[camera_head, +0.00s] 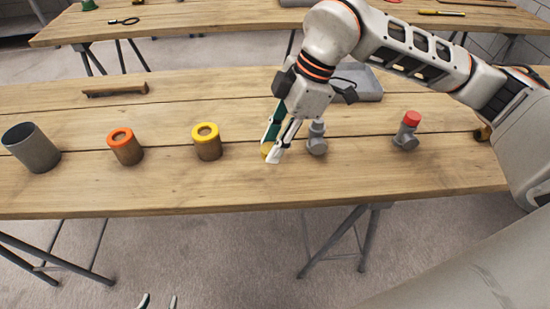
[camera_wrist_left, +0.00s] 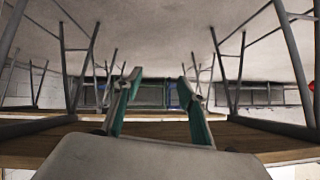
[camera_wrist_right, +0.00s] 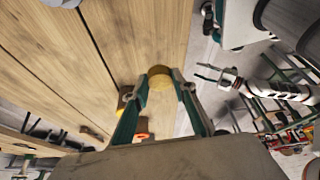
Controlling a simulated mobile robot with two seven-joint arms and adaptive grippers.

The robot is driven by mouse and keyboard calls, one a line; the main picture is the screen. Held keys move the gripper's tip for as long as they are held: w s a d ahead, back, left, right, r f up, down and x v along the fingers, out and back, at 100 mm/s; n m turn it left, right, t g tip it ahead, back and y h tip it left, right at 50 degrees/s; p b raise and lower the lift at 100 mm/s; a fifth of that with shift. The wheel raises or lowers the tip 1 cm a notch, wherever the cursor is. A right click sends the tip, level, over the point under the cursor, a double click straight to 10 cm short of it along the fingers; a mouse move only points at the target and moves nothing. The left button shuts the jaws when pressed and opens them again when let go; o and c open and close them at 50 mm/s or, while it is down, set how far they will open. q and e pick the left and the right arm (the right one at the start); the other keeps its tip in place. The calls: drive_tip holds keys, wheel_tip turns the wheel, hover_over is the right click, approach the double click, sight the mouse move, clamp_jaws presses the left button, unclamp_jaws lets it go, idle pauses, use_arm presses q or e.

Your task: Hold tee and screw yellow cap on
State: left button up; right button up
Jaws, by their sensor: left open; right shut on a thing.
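A yellow cap (camera_head: 266,149) is between the fingertips of my right gripper (camera_head: 272,151), low over the front part of the table; the fingers partly cover it. The right wrist view shows the same yellow cap (camera_wrist_right: 160,76) as a disc between the fingertips. A bare grey tee (camera_head: 317,140) stands just right of the right gripper, apart from the cap. Another grey tee with a red cap (camera_head: 411,119) stands further right. My left gripper (camera_head: 158,302) is open and empty, below the table's front edge; its spread fingers show in the left wrist view (camera_wrist_left: 157,82).
A yellow-rimmed canister (camera_head: 207,146), an orange-rimmed canister (camera_head: 126,150) and a grey cup (camera_head: 31,148) stand in a row to the left. A hammer-like tool (camera_head: 115,91) lies behind them. A grey case (camera_head: 362,85) lies behind my right arm.

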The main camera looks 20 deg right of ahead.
wheel_tip(320, 180, up, 12)
drive_tip(key=p, duration=0.1)
drive_tip(key=shift+f, duration=0.2)
drive_tip(key=s+d+f+m+t, duration=0.2)
drive_tip(key=d+f+m, duration=0.3)
drive_tip(key=d+f, duration=0.4)
wheel_tip(320, 180, down, 3)
drive_tip(key=shift+d+r+m+h, duration=0.15)
drive_tip(key=shift+d+m+h, duration=0.15)
drive_tip(key=shift+d+m, duration=0.1)
idle(0.4)
